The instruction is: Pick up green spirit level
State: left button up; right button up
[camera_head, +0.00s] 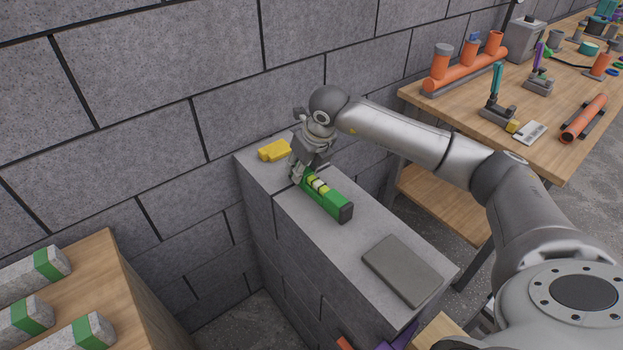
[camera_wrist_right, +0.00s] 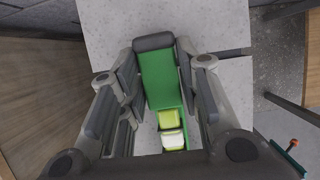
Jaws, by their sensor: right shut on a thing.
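The green spirit level (camera_head: 335,205) has dark end caps and yellow-green vials. It is on or just above the top of the grey block wall (camera_head: 290,215); I cannot tell if it touches. My right gripper (camera_head: 298,174) is at its far end, shut on it. In the right wrist view the level (camera_wrist_right: 160,80) lies between the two fingers of the gripper (camera_wrist_right: 158,95), with its vials close to the palm. The far end of the level is partly hidden by the gripper. My left gripper is not in view.
A yellow object (camera_head: 273,151) lies on the wall top behind the gripper. A flat grey plate (camera_head: 402,270) lies nearer the front. A wooden workbench (camera_head: 460,120) with orange pipes stands at right. A wooden surface (camera_head: 95,270) with grey-green blocks is at left.

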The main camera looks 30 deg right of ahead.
jog(key=shift+r, duration=0.2)
jog(key=shift+r, duration=0.2)
notch_tip(320, 180, up, 3)
jog(key=shift+r+p, duration=0.1)
jog(key=shift+p, duration=1.15)
jog(key=s+a+r+p, duration=0.4)
jog(key=s+a+r, duration=0.5)
jog(key=a, duration=0.1)
jog(key=shift+a+p, duration=0.35)
jog(key=shift+a, duration=0.05)
